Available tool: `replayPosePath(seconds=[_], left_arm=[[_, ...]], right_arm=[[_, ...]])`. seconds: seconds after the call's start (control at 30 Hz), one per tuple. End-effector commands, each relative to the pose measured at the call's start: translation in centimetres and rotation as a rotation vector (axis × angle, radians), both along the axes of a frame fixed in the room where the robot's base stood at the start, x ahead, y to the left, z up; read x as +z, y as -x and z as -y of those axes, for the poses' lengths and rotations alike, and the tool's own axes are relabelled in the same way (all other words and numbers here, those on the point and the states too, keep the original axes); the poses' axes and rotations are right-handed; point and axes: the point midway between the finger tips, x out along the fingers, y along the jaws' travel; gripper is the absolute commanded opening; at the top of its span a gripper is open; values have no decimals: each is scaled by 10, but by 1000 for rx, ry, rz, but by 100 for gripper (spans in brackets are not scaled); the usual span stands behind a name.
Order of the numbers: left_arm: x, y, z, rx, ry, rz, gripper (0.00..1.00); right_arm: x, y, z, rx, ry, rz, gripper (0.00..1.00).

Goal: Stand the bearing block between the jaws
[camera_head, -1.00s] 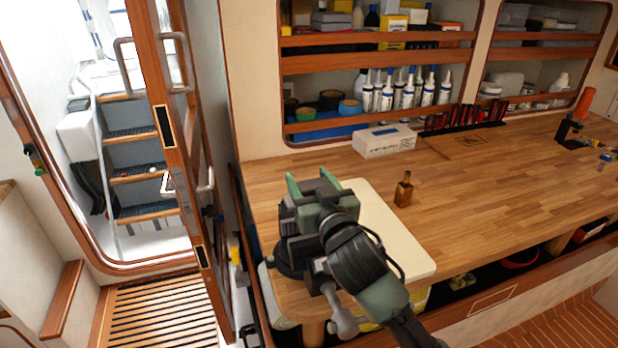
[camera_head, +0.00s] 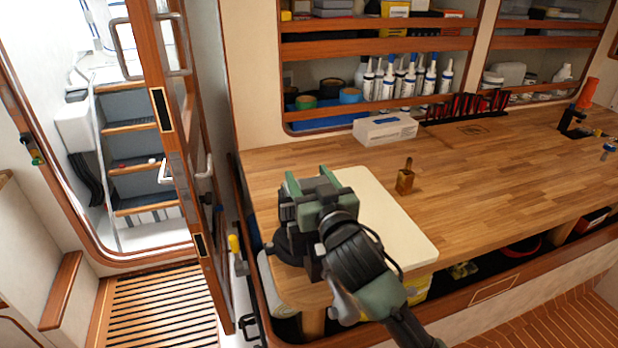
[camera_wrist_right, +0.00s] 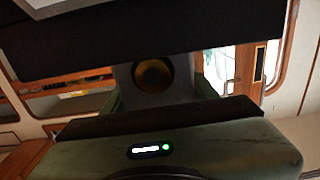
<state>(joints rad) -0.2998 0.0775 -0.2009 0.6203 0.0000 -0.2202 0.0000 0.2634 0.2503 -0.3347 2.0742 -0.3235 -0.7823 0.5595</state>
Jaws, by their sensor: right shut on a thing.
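The bearing block (camera_wrist_right: 150,78) shows in the right wrist view as a grey block with a brass-lined round bore. My right gripper (camera_head: 309,178) is shut on it, with a green finger at each side of the block. In the head view the block is mostly hidden by the gripper. The dark vise (camera_head: 288,246) stands at the bench's left front corner, directly below and behind my right gripper. Its jaws are largely covered, so I cannot tell whether the block is between them or above them. My left gripper is in neither view.
A cream board (camera_head: 395,225) lies right of the vise. A small brass-coloured tool (camera_head: 405,178) stands behind it on the wooden bench (camera_head: 480,185). A white box (camera_head: 385,129) is at the back. An orange-handled tool (camera_head: 582,105) stands far right. The bench middle is clear.

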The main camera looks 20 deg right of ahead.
Motion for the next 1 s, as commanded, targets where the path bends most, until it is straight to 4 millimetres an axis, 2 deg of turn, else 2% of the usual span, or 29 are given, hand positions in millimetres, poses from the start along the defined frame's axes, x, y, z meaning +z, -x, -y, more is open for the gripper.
replayPosePath(seconds=[1.0], left_arm=[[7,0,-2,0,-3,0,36]], right_arm=[[2,1,0,0,1,4,0]])
